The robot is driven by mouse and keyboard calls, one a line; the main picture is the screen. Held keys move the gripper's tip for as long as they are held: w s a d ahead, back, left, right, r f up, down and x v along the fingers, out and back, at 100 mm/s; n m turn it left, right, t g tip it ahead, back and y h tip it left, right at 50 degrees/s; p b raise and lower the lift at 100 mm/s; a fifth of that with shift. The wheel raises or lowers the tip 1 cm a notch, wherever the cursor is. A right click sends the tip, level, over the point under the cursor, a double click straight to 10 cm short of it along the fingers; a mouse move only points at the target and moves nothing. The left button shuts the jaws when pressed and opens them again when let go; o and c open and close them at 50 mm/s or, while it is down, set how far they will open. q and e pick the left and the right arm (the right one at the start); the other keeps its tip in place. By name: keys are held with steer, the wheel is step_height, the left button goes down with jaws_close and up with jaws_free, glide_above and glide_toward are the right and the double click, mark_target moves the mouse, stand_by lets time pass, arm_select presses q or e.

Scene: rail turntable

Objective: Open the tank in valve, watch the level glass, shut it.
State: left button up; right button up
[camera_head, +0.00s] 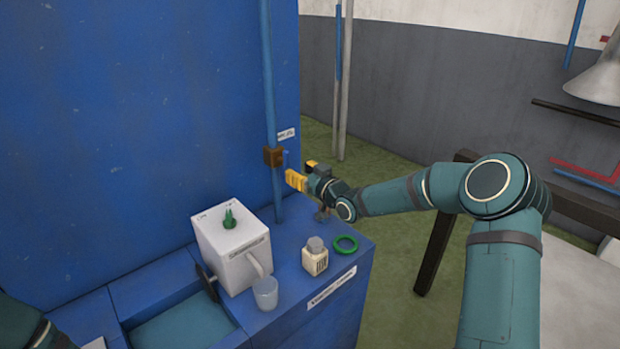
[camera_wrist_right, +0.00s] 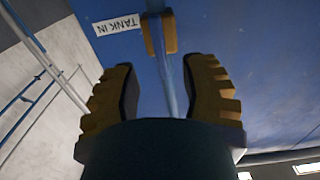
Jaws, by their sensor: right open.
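The tank in valve is a brown block (camera_head: 273,156) on a vertical blue pipe (camera_head: 268,80) by the blue wall. The TANK IN label is beside it in the right wrist view (camera_wrist_right: 119,24). My right gripper (camera_head: 290,179), with yellow fingers, is just right of and below the valve. In the right wrist view its fingers (camera_wrist_right: 166,95) are apart, with the valve block (camera_wrist_right: 160,33) ahead and a slim blue-grey bar showing between them. I cannot tell whether they touch it. I cannot make out the level glass. My left gripper is out of view.
On the blue counter stand a white box (camera_head: 235,250) with a green knob, a clear cup (camera_head: 265,293), a small capped bottle (camera_head: 315,258) and a green ring (camera_head: 345,245). A basin (camera_head: 185,325) is at the front left. Open floor lies behind my right forearm.

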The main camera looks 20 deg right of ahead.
steer(key=shift+v, duration=2.25)
